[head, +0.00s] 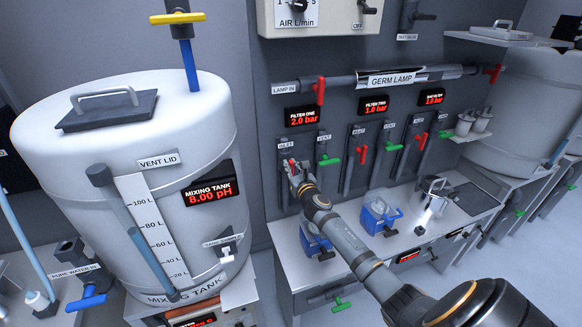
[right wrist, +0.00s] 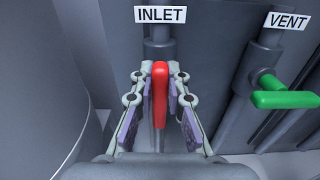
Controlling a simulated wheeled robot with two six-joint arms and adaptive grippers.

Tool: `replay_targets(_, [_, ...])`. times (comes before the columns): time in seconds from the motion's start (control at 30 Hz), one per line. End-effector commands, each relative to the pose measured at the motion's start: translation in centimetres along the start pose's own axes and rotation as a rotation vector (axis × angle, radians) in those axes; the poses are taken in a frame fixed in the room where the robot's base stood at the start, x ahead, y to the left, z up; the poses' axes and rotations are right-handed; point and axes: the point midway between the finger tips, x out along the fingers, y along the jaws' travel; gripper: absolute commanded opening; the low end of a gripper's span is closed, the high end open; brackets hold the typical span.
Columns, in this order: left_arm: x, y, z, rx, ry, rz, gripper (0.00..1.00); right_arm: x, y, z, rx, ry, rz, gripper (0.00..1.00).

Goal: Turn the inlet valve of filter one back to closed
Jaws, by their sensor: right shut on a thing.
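The red inlet valve handle (right wrist: 160,95) of filter one is between the fingers of my right gripper (right wrist: 160,110) in the right wrist view, under the INLET label (right wrist: 160,14). The handle looks in line with its vertical pipe. In the head view my right gripper (head: 297,172) reaches up to this valve, below the FILTER ONE display (head: 302,116), which reads 2.0 bar. The gripper is shut on the handle and hides most of it there. My left gripper is not in view.
The green vent handle (right wrist: 285,99) sticks out close to the right of the gripper. The large white mixing tank (head: 130,200) stands to the left. Blue housings, one of them (head: 380,215) below filter two, sit on the bench under the valves. The red lamp inlet handle (head: 320,90) is above.

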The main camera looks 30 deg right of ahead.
Motion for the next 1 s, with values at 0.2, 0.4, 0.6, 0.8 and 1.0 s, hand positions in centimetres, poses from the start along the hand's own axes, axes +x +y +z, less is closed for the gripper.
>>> replay_targets(0.2, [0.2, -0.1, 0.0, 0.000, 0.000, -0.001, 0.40, 0.0, -0.2, -0.1, 0.085, 0.000, 0.000, 0.00])
replay_targets(0.4, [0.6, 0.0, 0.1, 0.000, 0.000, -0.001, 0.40, 0.0, -0.5, -0.2, 0.240, 0.000, 0.000, 0.00])
replay_targets(0.6, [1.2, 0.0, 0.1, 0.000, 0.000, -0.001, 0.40, 0.0, -0.9, -0.4, 0.429, 0.000, 0.000, 0.00])
replay_targets(0.8, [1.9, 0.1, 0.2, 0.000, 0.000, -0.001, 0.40, 0.0, -1.3, -0.6, 0.620, 0.000, -0.001, 0.00])
replay_targets(1.0, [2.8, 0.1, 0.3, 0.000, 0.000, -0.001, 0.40, 0.0, -1.6, -0.9, 0.809, 0.000, 0.000, 0.00])
